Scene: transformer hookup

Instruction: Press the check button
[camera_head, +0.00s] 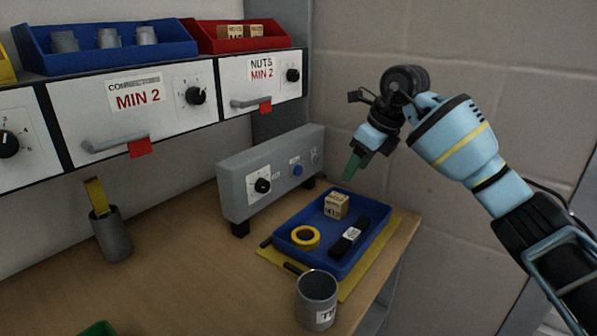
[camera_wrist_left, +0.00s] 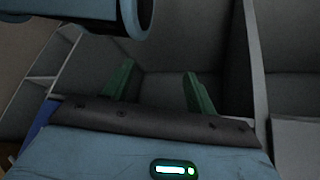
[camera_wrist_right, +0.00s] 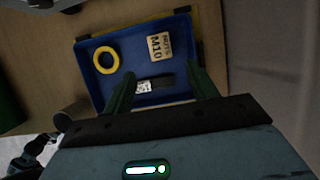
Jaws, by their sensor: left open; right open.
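A grey box (camera_head: 237,190) stands on the bench against the wall. In the right wrist view the gripper (camera_wrist_right: 162,82) is open and empty above the tray. My left gripper (camera_wrist_left: 157,82) is open and empty, facing grey compartments.
A blue tray (camera_head: 292,250) on a yellow mat holds yellow tape (camera_head: 305,237), a wooden block (camera_head: 336,204) and a dark labelled item (camera_head: 349,240). A grey cup (camera_head: 317,301) stands in front; another holder (camera_head: 111,236) is at left. Drawers (camera_head: 140,108) overhang the bench.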

